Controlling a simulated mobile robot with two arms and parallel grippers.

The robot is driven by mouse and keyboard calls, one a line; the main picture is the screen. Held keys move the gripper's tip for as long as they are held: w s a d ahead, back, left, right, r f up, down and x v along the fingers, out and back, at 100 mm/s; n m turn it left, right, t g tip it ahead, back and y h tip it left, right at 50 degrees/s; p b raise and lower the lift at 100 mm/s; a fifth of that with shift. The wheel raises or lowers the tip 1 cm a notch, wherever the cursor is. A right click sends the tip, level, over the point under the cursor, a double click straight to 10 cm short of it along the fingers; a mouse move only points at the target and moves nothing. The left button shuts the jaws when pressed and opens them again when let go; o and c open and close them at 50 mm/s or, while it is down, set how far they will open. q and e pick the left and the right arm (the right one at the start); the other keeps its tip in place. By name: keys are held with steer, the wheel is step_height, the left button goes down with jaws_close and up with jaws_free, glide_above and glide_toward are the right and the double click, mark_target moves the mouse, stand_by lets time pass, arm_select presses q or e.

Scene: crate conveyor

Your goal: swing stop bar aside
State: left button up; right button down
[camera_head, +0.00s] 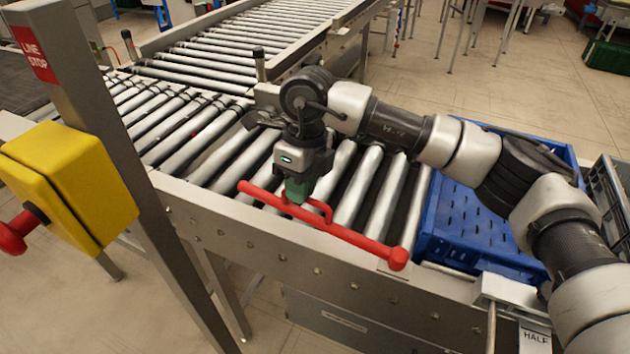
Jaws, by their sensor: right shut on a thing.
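The red stop bar (345,240) lies low over the near side rail of the roller conveyor (240,228). Its right end with a thick round knob is near the blue crate, and its left end points to the upper left. My right gripper (298,192) comes down from above and is shut on the bar's raised handle, left of the bar's middle. The fingertips partly hide the handle. My left gripper is out of view.
A blue crate (440,240) sits on the rollers right of the bar, partly behind my right arm. A yellow box with a red button (68,185) hangs on a post at left. Empty rollers (180,130) lie left of the gripper. A grey crate (612,190) is at the right edge.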

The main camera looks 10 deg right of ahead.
steer(key=shift+s+a+n+b, duration=0.4)
steer(key=shift+s+a+n, duration=0.4)
steer(key=shift+s, duration=0.2)
steer(key=c, duration=1.1)
jaws_free()
steer(key=shift+s+r, duration=0.1)
steer(key=shift+s, duration=0.05)
steer(key=shift+c, duration=0.2)
steer(key=shift+d, duration=0.1)
step_height(320, 180, up, 10)
steer(key=w+d+b, duration=0.1)
steer(key=w, duration=0.1)
steer(key=shift+r, duration=0.25)
